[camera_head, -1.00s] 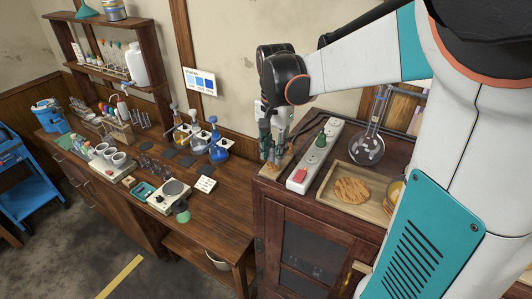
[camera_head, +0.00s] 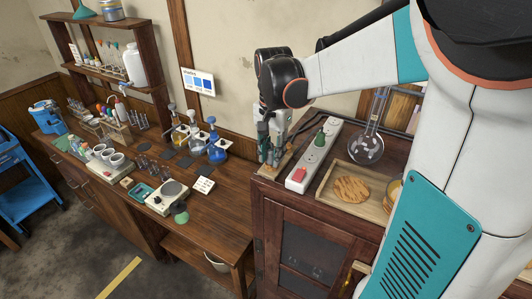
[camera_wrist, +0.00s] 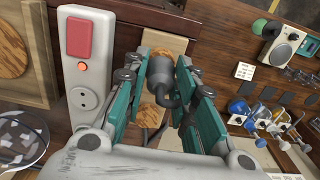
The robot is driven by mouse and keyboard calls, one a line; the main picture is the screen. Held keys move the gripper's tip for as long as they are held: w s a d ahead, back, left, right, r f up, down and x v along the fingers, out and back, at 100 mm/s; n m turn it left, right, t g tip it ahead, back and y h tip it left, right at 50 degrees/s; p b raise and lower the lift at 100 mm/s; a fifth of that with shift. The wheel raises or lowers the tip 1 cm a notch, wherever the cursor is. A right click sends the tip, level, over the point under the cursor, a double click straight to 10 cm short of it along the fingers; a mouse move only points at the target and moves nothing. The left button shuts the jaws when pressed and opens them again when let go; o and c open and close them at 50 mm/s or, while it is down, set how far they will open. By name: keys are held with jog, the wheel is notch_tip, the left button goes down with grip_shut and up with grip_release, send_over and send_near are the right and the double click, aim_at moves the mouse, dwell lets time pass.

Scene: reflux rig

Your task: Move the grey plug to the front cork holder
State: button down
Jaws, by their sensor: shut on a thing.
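The grey plug (camera_wrist: 160,72) is a dark grey rounded piece with a curved hook-like lower part. It sits between the teal-padded fingers of my gripper (camera_wrist: 157,76), which is shut on it. The plug is over the front cork holder (camera_wrist: 157,52), whose orange-brown cork shows around its upper end. I cannot tell whether they touch. A second cork holder (camera_wrist: 150,115) lies further back on the same pale wooden board (camera_wrist: 176,44), with no plug visible on it. In the head view my gripper (camera_head: 268,158) points down at the cabinet's left edge and hides the plug.
A white power strip (camera_head: 313,158) with a red switch and a green plug (camera_head: 320,138) lies right beside my gripper. A wooden tray (camera_head: 337,198) and a round glass flask (camera_head: 368,150) are further right. A lower bench (camera_head: 215,215) with lab items stands left.

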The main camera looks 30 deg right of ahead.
jog(key=shift+f, duration=0.15)
jog(key=c, duration=1.2)
grip_release()
